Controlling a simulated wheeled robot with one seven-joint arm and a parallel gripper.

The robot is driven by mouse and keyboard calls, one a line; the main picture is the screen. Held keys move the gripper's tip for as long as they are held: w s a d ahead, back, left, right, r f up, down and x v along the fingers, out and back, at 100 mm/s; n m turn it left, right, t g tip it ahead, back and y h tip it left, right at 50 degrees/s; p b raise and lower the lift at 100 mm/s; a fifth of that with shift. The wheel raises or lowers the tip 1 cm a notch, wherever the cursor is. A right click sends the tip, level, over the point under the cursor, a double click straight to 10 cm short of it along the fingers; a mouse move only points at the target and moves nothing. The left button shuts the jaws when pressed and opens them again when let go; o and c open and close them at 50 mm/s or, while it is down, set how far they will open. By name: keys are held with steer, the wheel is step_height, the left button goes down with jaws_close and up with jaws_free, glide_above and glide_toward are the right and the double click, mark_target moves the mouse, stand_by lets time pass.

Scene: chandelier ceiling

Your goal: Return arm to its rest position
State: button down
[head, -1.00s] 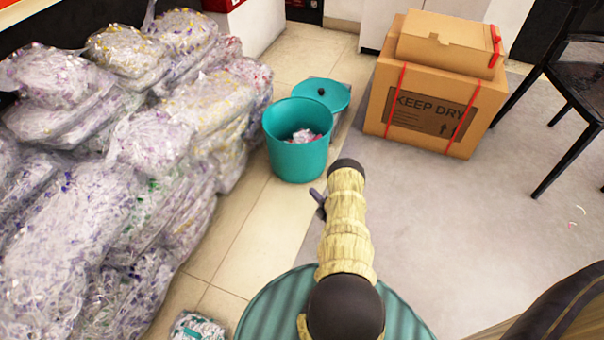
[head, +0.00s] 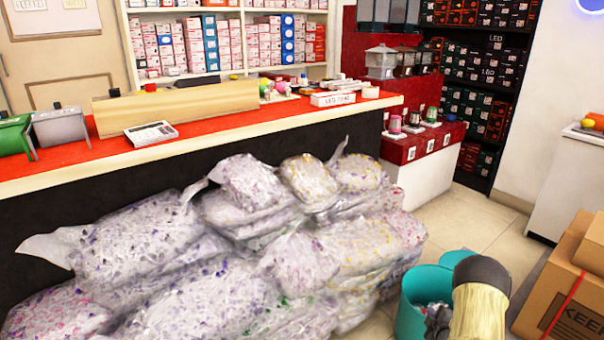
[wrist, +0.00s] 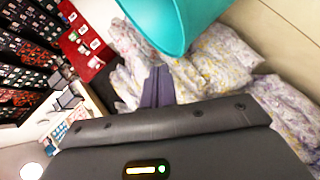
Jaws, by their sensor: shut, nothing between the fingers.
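My arm (head: 481,305), in a yellowish sleeve with a dark joint cap, reaches up from the bottom edge at the right of the head view. My gripper (wrist: 157,72) shows in the wrist view as two dark purple-grey fingers pressed together, with nothing between them. In that view the fingers are just below the teal bin and in front of the plastic bags. The teal bin (head: 408,312) stands at the lower right of the head view, partly hidden by my arm. The bin's rim also shows at the top of the wrist view (wrist: 172,22).
A pile of clear bags of shredded paper (head: 190,285) lies left of my arm. Behind it runs a long counter with a red top (head: 215,128). A cardboard box (head: 550,300) stands at the right. Tiled floor (head: 465,220) is free between the counter and the box.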

steer(key=s+a+r+m+g+p, duration=0.25)
steer(key=a+r, duration=0.35)
steer(key=r, duration=0.4)
steer(key=s+a+r+m+g+p, duration=0.2)
steer(key=a+r+m, duration=0.3)
steer(key=r, duration=0.5)
steer(key=s+a+r+m+g+p, duration=0.1)
steer(key=s+a+r+m+g, duration=0.1)
steer(key=s+a+r, duration=0.45)
steer(key=s+a+r+m+g+y+p, duration=0.1)
steer(key=s+a+r+g+p, duration=0.15)
steer(key=s, duration=0.65)
steer(key=s+a+r+m+g+p, duration=0.1)
steer(key=s+a+r+m, duration=0.1)
steer(key=s+a+r, duration=0.5)
step_height(320, 180, up, 36)
steer(key=d+p, duration=0.1)
steer(key=p, duration=3.7)
steer(key=shift+s, duration=0.45)
steer(key=shift+d+f, duration=0.1)
steer(key=shift+f, duration=0.05)
steer(key=shift+w, duration=0.1)
